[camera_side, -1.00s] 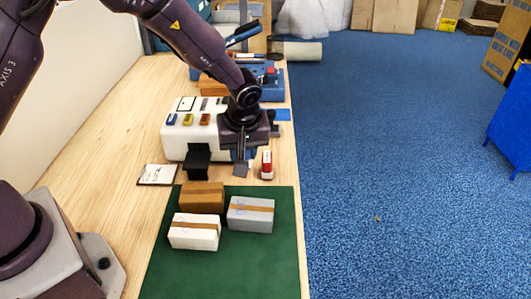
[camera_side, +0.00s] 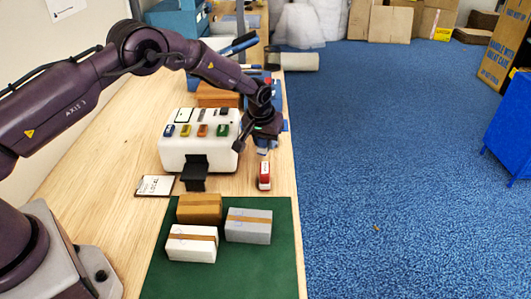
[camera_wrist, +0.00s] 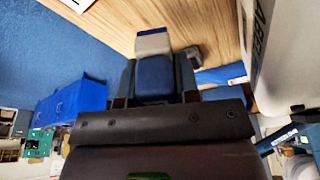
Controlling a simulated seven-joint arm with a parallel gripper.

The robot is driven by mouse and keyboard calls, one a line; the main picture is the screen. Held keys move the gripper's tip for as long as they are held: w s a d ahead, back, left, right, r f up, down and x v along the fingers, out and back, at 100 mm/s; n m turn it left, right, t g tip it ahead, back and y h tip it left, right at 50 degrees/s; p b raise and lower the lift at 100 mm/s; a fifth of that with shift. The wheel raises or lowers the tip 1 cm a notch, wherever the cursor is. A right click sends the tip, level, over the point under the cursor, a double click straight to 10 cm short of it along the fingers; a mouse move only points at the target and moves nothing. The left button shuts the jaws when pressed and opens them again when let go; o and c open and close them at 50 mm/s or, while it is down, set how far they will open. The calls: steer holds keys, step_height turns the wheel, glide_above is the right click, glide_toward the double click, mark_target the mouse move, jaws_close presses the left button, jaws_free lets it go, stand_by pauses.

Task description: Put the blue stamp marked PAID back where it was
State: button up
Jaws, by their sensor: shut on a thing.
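My gripper (camera_side: 263,148) is to the right of the white machine, in the side view. It is shut on a blue stamp (camera_wrist: 153,78), which shows between the fingers in the wrist view with a pale grey-white end. In the side view the stamp is a small blue patch under the gripper, mostly hidden. I cannot read any marking on it, nor tell whether it touches the table. A red and white stamp (camera_side: 264,176) stands on the table just in front of the gripper, apart from it.
The white machine (camera_side: 180,153) with coloured keys and a black front bracket (camera_side: 195,172) stands left of my gripper. A LOCAL card (camera_side: 155,186) lies nearby. Brown (camera_side: 199,208), white (camera_side: 191,243) and grey (camera_side: 248,226) cartons sit on a green mat (camera_side: 275,270). The table's right edge is close.

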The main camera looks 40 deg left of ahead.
mark_target(266, 152)
steer(key=shift+f, duration=2.05)
steer(key=o, duration=0.8)
steer(key=shift+f, duration=0.15)
